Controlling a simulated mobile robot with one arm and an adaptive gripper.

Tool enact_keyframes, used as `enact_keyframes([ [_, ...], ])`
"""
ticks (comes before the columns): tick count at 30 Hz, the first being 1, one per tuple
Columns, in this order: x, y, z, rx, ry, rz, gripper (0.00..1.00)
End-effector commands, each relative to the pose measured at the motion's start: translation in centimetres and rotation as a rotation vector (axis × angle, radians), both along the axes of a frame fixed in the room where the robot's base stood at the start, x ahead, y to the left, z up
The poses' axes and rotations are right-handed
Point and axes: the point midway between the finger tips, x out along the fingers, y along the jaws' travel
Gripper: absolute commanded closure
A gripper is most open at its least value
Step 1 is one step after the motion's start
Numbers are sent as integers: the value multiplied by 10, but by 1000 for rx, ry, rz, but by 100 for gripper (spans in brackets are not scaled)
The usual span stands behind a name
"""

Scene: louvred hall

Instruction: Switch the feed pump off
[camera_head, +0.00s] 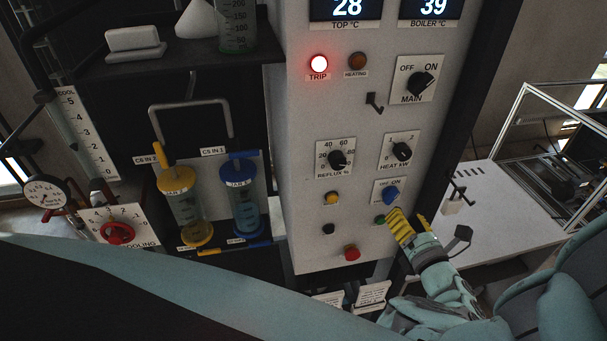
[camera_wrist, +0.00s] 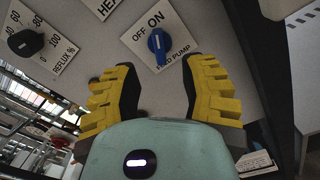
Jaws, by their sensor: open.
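The feed pump switch is a blue knob (camera_head: 390,196) on a white OFF/ON plate (camera_head: 378,187), low on the right side of the control panel. In the wrist view the blue knob (camera_wrist: 159,46) stands ahead of my fingers, and its pointer seems to lean toward ON. The lettering below it is partly hidden. My gripper (camera_head: 411,229) has yellow ribbed fingers and is just below and right of the knob in the head view. In the wrist view my gripper (camera_wrist: 160,76) is open, fingers apart with nothing between them, and the knob lies beyond the gap.
Close by are a green button (camera_head: 379,219), a red button (camera_head: 351,253), the heat knob (camera_head: 402,152) and the reflux knob (camera_head: 337,159). The MAIN knob (camera_head: 420,84) and a small hook (camera_head: 374,102) are higher. The trip lamp (camera_head: 319,64) glows red.

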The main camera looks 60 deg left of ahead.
Motion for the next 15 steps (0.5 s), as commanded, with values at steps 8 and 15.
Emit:
enact_keyframes([
  [8,11,36,-3,0,0,9,58],
  [15,17,48,-1,-3,-1,6,58],
])
